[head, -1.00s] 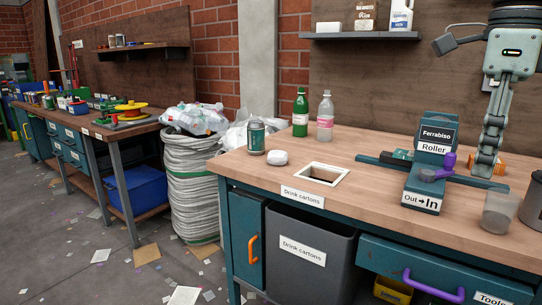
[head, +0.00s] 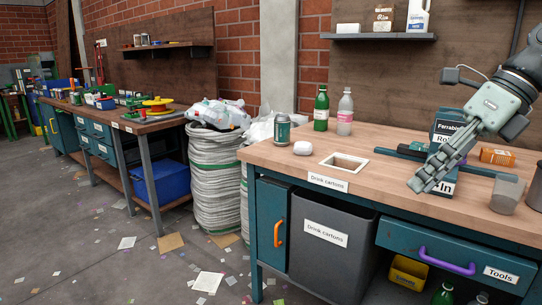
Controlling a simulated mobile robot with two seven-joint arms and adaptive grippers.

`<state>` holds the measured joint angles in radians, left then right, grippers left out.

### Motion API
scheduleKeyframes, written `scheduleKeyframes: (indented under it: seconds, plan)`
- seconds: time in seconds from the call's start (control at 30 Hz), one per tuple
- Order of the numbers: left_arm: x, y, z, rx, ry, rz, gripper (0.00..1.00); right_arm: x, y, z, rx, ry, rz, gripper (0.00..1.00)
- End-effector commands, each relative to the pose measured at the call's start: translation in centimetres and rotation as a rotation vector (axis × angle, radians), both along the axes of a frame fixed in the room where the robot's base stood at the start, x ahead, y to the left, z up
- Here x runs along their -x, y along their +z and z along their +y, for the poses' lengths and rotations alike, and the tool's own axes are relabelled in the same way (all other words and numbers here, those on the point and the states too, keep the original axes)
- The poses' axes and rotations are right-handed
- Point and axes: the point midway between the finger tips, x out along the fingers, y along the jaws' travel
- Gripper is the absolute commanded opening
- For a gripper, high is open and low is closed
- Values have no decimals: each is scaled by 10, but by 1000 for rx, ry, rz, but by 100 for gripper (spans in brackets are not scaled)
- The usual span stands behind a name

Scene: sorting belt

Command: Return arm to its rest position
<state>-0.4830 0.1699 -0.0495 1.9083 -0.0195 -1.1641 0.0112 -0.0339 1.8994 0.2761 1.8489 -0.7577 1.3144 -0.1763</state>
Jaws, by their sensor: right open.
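My right gripper (head: 419,184) comes in from the right on my grey arm. It is open, its fingers point down and to the left, and nothing shows between them. It hangs in front of the teal Ferrabiso roller (head: 447,127) on the wooden workbench (head: 300,168) and hides much of it. I cannot tell how far above the bench top the fingertips are. My left gripper is not in view.
The front bench edge is clear.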

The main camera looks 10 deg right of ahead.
Motion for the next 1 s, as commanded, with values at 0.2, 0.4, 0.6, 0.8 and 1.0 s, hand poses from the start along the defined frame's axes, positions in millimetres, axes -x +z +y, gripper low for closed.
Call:
scheduleKeyframes:
  seconds: [0.2, 0.4, 0.6, 0.8, 1.0]
  plan:
    - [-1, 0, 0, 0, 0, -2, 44, -64, -31, 23, -546, -277, -105, 44]
    - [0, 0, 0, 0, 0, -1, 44, -130, -88, -23, -1130, -842, -132, 44]
    - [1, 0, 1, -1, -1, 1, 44, -133, -221, -90, -1463, -1513, -36, 44]
    - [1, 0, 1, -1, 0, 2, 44, -79, -363, -102, -1533, -2090, 127, 44]
    - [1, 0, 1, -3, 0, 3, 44, 6, -483, -60, -1423, -2601, 343, 44]
